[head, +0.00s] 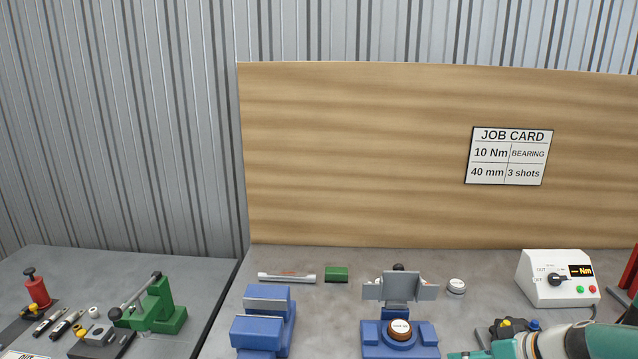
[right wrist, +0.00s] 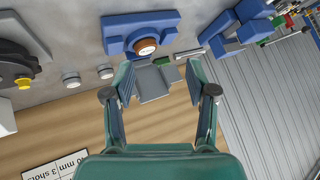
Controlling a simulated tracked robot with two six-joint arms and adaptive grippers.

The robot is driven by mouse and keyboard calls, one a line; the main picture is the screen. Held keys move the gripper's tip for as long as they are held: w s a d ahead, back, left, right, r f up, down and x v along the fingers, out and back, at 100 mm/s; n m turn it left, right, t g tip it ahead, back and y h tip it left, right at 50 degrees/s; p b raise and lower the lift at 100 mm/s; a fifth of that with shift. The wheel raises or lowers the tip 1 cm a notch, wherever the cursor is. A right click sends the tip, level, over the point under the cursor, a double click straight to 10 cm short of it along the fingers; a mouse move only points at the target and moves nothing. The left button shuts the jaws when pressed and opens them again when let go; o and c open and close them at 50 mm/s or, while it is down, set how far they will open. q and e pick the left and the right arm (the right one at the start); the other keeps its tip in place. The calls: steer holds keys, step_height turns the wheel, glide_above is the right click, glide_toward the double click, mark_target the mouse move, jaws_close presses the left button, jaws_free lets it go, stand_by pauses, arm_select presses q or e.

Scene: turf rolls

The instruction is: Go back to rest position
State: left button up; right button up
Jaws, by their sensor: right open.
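My right gripper (right wrist: 160,82) is open in the right wrist view, its two fingers spread with nothing between them. Beyond the fingers are a grey plate fixture and the bench. My left gripper is not in view.
Close by stand a blue press base with a brown-rimmed cap (head: 401,330), grey plates (head: 400,287), a blue vise (head: 262,322) and a white control box (head: 553,279). White caps (head: 456,287) lie behind. A wooden board (head: 380,150) backs the bench.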

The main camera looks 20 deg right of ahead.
steer(key=w+a+f+m+g+y, duration=0.1)
steer(key=a+f+y, duration=0.1)
steer(key=a+f, duration=0.55)
steer(key=w+a+f+m+g+y+b, duration=0.15)
steer(key=a+f, duration=0.35)
steer(key=a, duration=0.6)
steer(key=w+a+f+y+p, duration=0.1)
steer(key=a+f+y, duration=0.1)
steer(key=a+f, duration=0.6)
steer(key=s+a+f+m+g+h, duration=0.1)
steer(key=s+a+f+g, duration=0.1)
steer(key=s+a+f, duration=0.55)
steer(key=s+d+f+n+g+h, duration=0.2)
steer(key=s+f, duration=0.3)
steer(key=s, duration=0.4)
steer(key=shift+s+d+n+g+h+b, duration=0.2)
steer(key=shift+d+n+g+h+b, duration=0.2)
steer(key=shift+n+g+h, duration=0.25)
steer(key=shift+f, duration=0.15)
